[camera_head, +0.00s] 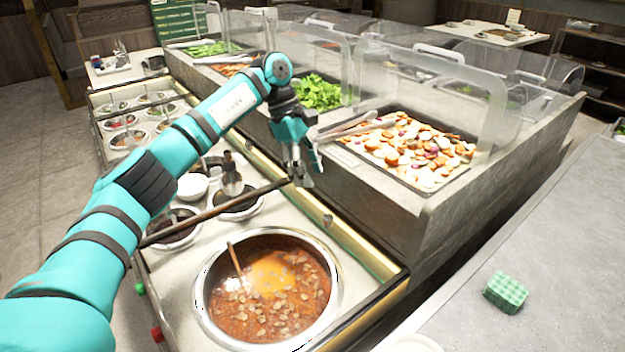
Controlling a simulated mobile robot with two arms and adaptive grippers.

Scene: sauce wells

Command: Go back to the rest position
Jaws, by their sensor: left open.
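My left arm reaches in from the lower left, and my left gripper (297,170) hangs fingers down over the near edge of the salad bar, right of the small sauce wells. It is open, and I see nothing between its fingers. A ladle (231,180) stands in a dark sauce well (240,207) just left of the gripper. A large metal pot (330,300) of red-brown soup with a wooden-handled ladle (235,258) sits below the gripper in the picture. My right gripper is not in view.
A tray of sliced vegetables (415,150) lies behind a clear guard (480,85), with tongs (350,128) at its edge. Leafy greens (318,92) lie farther back. A green sponge (506,292) rests on the grey counter (560,235), which is mostly clear.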

